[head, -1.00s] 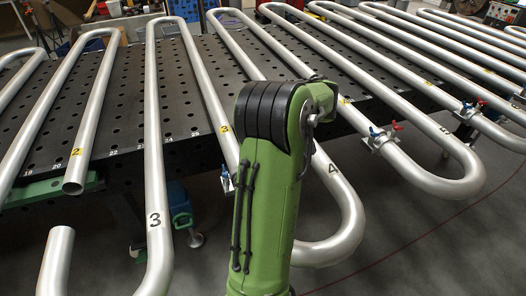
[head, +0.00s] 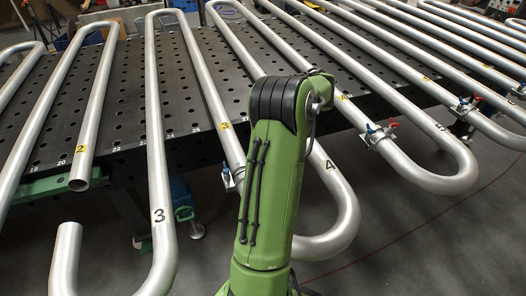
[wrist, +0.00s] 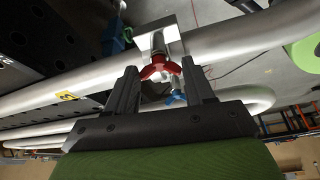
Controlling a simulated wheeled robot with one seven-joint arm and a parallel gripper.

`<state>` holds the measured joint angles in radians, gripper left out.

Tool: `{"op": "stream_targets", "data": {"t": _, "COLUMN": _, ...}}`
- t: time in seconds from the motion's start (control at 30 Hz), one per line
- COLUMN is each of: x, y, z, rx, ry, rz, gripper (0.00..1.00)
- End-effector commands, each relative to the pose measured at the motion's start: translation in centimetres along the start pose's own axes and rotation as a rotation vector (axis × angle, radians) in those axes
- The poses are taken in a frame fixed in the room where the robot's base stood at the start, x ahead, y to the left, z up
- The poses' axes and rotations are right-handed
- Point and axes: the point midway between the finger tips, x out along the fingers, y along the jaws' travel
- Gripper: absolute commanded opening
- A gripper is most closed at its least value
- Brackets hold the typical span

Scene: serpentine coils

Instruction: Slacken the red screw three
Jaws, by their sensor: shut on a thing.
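In the wrist view, a red screw (wrist: 160,69) with a winged handle sits on a metal clamp (wrist: 155,42) at a silver pipe (wrist: 225,42). My gripper (wrist: 160,66) has one finger on each side of the red handle and is shut on it. A blue screw (wrist: 175,97) shows behind and below it, partly hidden. In the head view, my gripper is hidden behind my green arm. A clamp (head: 228,178) on the pipe just left of my arm is partly in view; no red screw can be made out there.
Silver serpentine pipes cross a black perforated table (head: 185,85). A large pipe bend marked 4 (head: 345,215) lies just right of my arm. Another clamp (head: 377,136) with red and blue screws stands farther right. Dark open floor (head: 430,245) lies at the lower right.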

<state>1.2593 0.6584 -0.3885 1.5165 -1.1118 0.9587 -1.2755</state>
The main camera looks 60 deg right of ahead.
Motion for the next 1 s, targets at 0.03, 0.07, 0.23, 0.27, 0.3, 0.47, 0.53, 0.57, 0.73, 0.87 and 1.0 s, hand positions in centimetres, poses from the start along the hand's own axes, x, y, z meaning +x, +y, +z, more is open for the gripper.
{"op": "stream_targets", "data": {"t": 0.03, "x": 0.3, "y": -0.2, "z": 0.1, "rx": 0.003, "ry": 0.003, "rz": -0.011, "gripper": 0.22}}
{"op": "stream_targets", "data": {"t": 0.07, "x": 0.3, "y": -0.2, "z": 0.1, "rx": 0.003, "ry": 0.003, "rz": -0.011, "gripper": 0.22}}
{"op": "stream_targets", "data": {"t": 0.23, "x": 0.3, "y": -0.2, "z": 0.1, "rx": 0.004, "ry": 0.003, "rz": -0.011, "gripper": 0.22}}
{"op": "stream_targets", "data": {"t": 0.27, "x": 0.3, "y": -0.2, "z": 0.1, "rx": 0.004, "ry": 0.003, "rz": -0.011, "gripper": 0.22}}
{"op": "stream_targets", "data": {"t": 0.3, "x": 0.3, "y": -0.2, "z": 0.1, "rx": 0.004, "ry": 0.003, "rz": -0.011, "gripper": 0.56}}
{"op": "stream_targets", "data": {"t": 0.47, "x": 0.2, "y": -0.1, "z": 0.0, "rx": 0.003, "ry": 0.002, "rz": -0.007, "gripper": 0.79}}
{"op": "stream_targets", "data": {"t": 0.53, "x": 0.2, "y": -0.1, "z": 0.0, "rx": 0.002, "ry": 0.001, "rz": -0.005, "gripper": 0.79}}
{"op": "stream_targets", "data": {"t": 0.57, "x": 0.1, "y": -0.1, "z": 0.0, "rx": 0.002, "ry": 0.001, "rz": -0.005, "gripper": 0.79}}
{"op": "stream_targets", "data": {"t": 0.73, "x": 0.0, "y": 0.0, "z": 0.0, "rx": 0.002, "ry": 0.001, "rz": -0.002, "gripper": 0.79}}
{"op": "stream_targets", "data": {"t": 0.87, "x": -1.9, "y": 0.0, "z": -0.1, "rx": 0.002, "ry": 0.001, "rz": 0.0, "gripper": 0.79}}
{"op": "stream_targets", "data": {"t": 1.0, "x": -6.1, "y": 0.0, "z": -0.1, "rx": 0.003, "ry": -0.001, "rz": 0.002, "gripper": 0.79}}
